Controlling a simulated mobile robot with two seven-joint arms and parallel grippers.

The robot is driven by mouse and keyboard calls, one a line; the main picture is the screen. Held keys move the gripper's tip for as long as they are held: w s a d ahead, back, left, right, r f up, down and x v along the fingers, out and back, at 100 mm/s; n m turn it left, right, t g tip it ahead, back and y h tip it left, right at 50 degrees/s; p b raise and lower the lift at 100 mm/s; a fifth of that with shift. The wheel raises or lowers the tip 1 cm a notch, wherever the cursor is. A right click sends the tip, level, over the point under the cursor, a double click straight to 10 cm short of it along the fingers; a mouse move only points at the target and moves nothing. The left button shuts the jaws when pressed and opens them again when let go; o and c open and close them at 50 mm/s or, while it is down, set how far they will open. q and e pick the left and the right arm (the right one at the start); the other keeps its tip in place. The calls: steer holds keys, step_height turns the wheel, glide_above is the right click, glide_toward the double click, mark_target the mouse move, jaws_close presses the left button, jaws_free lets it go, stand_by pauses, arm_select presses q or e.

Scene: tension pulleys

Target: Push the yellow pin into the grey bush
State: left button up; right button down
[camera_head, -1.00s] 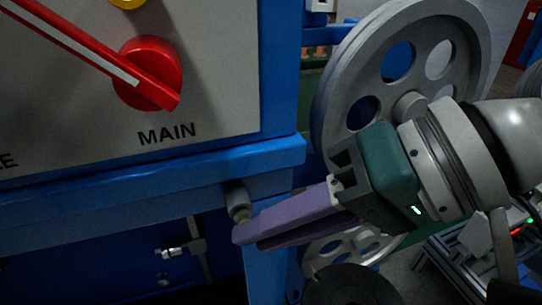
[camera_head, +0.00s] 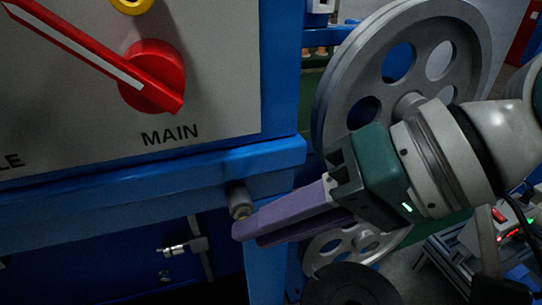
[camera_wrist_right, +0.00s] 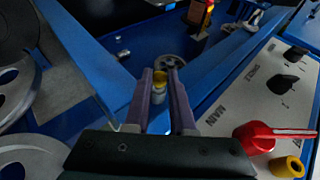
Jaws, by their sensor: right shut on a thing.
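The grey bush (camera_head: 239,198) is a short cylinder fixed to the blue frame under the panel's ledge in the head view. Only a small part of the yellow pin (camera_head: 243,215) shows just below it, at my fingertips. My right gripper (camera_head: 240,230), with purple fingers, is shut on the pin. In the right wrist view the yellow pin (camera_wrist_right: 160,76) lies between the fingertips, in line with the grey bush (camera_wrist_right: 158,96). I cannot tell how far the pin is inside the bush. My left gripper is not in view.
A panel marked MAIN with a red rotary switch (camera_head: 153,80) is above left of the bush. The blue ledge (camera_head: 150,170) runs just above my fingers. A large grey pulley wheel (camera_head: 340,95) stands behind my right gripper, with a smaller wheel (camera_head: 345,243) below.

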steer(key=shift+w, duration=0.2)
steer(key=c, duration=1.2)
jaws_free()
steer(key=o, duration=0.3)
steer(key=shift+w, duration=0.2)
steer(key=shift+o, duration=1.1)
steer(key=shift+s, duration=0.15)
steer(key=shift+o, duration=0.4)
steer(key=shift+o, duration=0.8)
